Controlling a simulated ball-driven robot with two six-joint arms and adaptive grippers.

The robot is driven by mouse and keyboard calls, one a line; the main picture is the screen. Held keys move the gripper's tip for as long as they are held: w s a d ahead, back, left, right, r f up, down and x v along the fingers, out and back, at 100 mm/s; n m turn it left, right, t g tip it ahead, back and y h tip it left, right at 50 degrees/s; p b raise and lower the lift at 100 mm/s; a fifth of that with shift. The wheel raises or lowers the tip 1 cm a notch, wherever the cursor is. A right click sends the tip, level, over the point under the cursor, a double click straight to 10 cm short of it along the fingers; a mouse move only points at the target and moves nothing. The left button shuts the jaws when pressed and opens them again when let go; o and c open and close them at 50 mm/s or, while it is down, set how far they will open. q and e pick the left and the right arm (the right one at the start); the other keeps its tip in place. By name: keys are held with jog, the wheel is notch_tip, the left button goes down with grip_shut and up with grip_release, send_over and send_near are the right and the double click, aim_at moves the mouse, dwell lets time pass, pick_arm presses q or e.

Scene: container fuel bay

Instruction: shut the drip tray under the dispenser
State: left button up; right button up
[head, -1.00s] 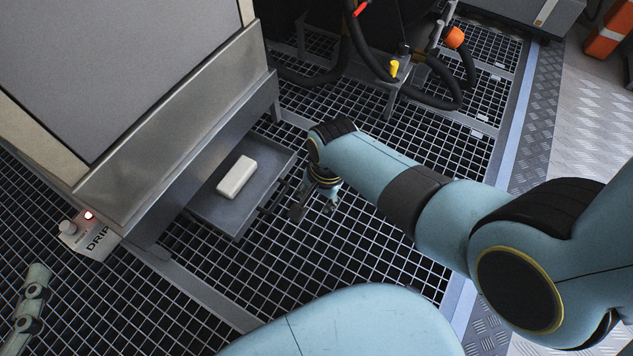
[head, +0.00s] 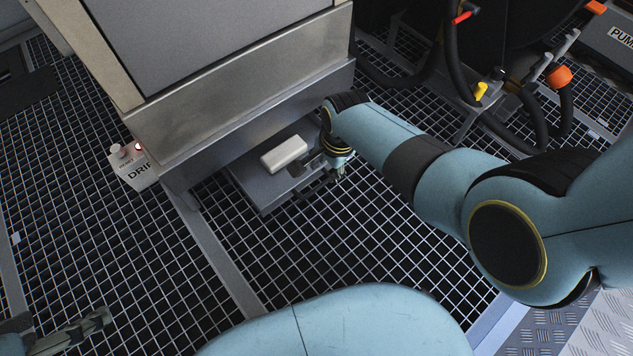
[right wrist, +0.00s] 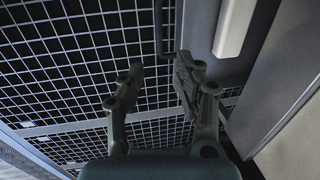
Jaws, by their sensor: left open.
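The grey drip tray (head: 250,192) sticks out from under the dispenser (head: 225,110), over the grating. A white block (head: 284,154) lies in it. My right gripper (head: 335,172) is at the tray's outer side, close to its dark handle; contact cannot be told. In the right wrist view my right gripper (right wrist: 160,82) has its fingers apart with nothing between the tips. The tray (right wrist: 201,25), the white block (right wrist: 236,25) and the dark handle bar (right wrist: 159,30) lie just beyond the fingers. My left gripper (head: 98,322) is open at the lower left, far from the tray.
A small box marked DRIP (head: 135,168) with a lit red lamp stands at the dispenser's left corner. Black hoses and a yellow-capped fitting (head: 481,91) stand at the upper right. The grating (head: 130,250) in front of the dispenser is clear.

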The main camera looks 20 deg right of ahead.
pick_arm(q)
notch_tip(320, 180, down, 6)
jog(key=t+b, duration=0.4)
jog(key=t, duration=0.1)
pick_arm(e)
send_over(320, 185)
jog(key=s, duration=0.1)
jog(key=f, duration=0.6)
jog(key=shift+s+d+f+b, duration=0.15)
jog(key=shift+s+f+b, duration=0.1)
jog(key=shift+b, duration=0.15)
jog(key=shift+w+f+b, duration=0.15)
jog(key=shift+f+b, duration=0.4)
jog(key=shift+f, duration=0.15)
jog(key=shift+w+f+b, duration=0.15)
jog(key=shift+f+b, duration=0.3)
jog(key=shift+f, duration=0.1)
jog(key=shift+w+f+b, duration=0.15)
jog(key=shift+f+b, duration=0.3)
jog(key=shift+f, duration=0.1)
pick_arm(q)
jog(key=w+d+r+m+t+h, duration=0.1)
jog(key=w+r+t, duration=0.3)
jog(key=r, duration=0.3)
jog(key=w+d+r+t+h, duration=0.1)
jog(key=w+r+t, duration=0.4)
jog(key=r, duration=0.3)
jog(key=shift+w+m, duration=0.35)
jog(key=shift+m, duration=0.05)
